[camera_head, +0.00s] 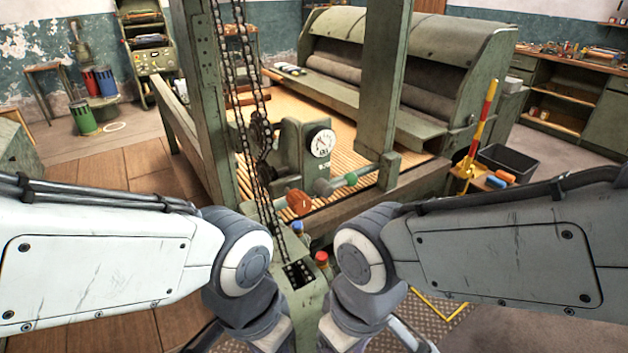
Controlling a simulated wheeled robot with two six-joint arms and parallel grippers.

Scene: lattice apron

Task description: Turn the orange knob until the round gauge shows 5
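The round gauge (322,142) has a white dial and sits on a green machine housing in the middle of the view. Its needle and numbers are too small to read. The orange knob (299,202) is below the gauge and a little to its left, at the near end of the housing. My two arms come in from the left and right and bend downward at the bottom centre, nearer to me than the knob. Both grippers are below the picture edge and hidden.
A chain (249,110) hangs left of the gauge beside a green post (205,100). A green pedestal with a red button (321,258) and a blue button (298,227) stands between my arms. A red-yellow striped post (482,125) and dark bin (508,160) are at right.

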